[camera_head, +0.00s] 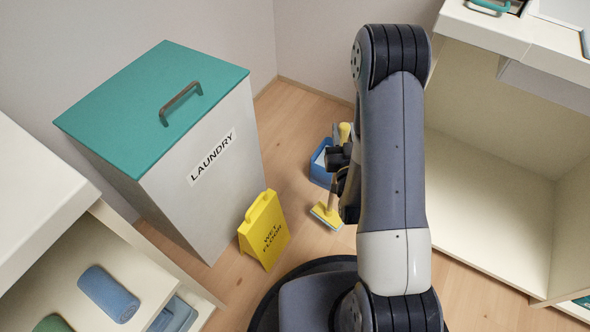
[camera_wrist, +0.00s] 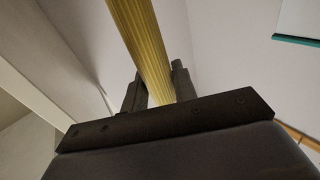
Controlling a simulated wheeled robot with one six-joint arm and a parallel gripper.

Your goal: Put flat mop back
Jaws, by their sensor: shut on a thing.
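The flat mop shows a yellow head (camera_head: 326,215) with a pale edge, low beside my arm in the head view. Its handle rises from the head and is mostly hidden behind my gripper (camera_head: 340,158). In the wrist view a yellow ribbed pole (camera_wrist: 142,40), which appears to be the mop handle, runs between the two fingers of my gripper (camera_wrist: 158,92). The gripper is shut on it. A blue bucket (camera_head: 320,172) stands on the floor just behind the mop, partly hidden by my gripper. I cannot tell whether the mop head touches the floor.
A yellow wet floor sign (camera_head: 264,231) stands left of the mop. A laundry box (camera_head: 215,170) with a teal lid stands behind the sign. An open cream cabinet (camera_head: 490,200) is on the right. A shelf with a rolled blue towel (camera_head: 108,293) is at lower left.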

